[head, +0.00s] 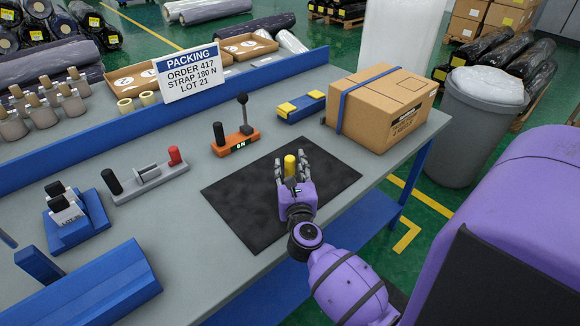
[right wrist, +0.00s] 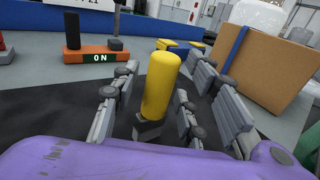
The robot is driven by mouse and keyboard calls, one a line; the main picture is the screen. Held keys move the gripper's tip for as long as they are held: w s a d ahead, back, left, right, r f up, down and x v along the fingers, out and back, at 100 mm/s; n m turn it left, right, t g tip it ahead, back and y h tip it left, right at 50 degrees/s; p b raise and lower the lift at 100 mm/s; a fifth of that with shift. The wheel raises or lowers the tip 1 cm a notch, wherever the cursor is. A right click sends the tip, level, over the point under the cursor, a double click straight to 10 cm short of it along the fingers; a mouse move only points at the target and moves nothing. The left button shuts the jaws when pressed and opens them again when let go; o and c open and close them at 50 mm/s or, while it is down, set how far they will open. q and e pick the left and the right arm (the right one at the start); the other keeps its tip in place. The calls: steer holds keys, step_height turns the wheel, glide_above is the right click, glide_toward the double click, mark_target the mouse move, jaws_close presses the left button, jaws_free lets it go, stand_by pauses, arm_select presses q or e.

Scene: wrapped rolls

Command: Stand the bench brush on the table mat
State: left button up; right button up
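The bench brush shows as a yellow upright handle (head: 290,164) over the black table mat (head: 240,215). In the right wrist view its yellow handle (right wrist: 161,85) rises from a dark grey lower part (right wrist: 148,130), leaning slightly right in the picture. The bottom is hidden by my purple hand, so I cannot tell if it touches the mat. My right gripper (head: 293,172) is low over the mat with its fingers on both sides of the brush. The fingers look spread, with gaps beside the handle. My left gripper is not in view.
An orange device (head: 236,143) with a lit display stands behind the mat. A blue and yellow item (head: 300,106) and a strapped carton (head: 382,108) stand at the back right. A grey fixture (head: 146,182) is on the left. The mat's left part is clear.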

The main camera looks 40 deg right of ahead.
steer(key=shift+r, duration=0.3)
steer(key=v, duration=0.5)
steer(key=b+v, duration=0.1)
steer(key=v, duration=0.5)
steer(key=shift+f, duration=0.2)
steer(key=shift+s+a+b, duration=0.15)
steer(key=shift+s+b, duration=0.1)
steer(key=shift+b, duration=0.05)
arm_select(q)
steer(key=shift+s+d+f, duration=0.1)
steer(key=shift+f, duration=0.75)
arm_select(e)
steer(key=shift+s+a+r, duration=0.1)
steer(key=shift+s+r, duration=0.05)
steer(key=shift+s, duration=0.05)
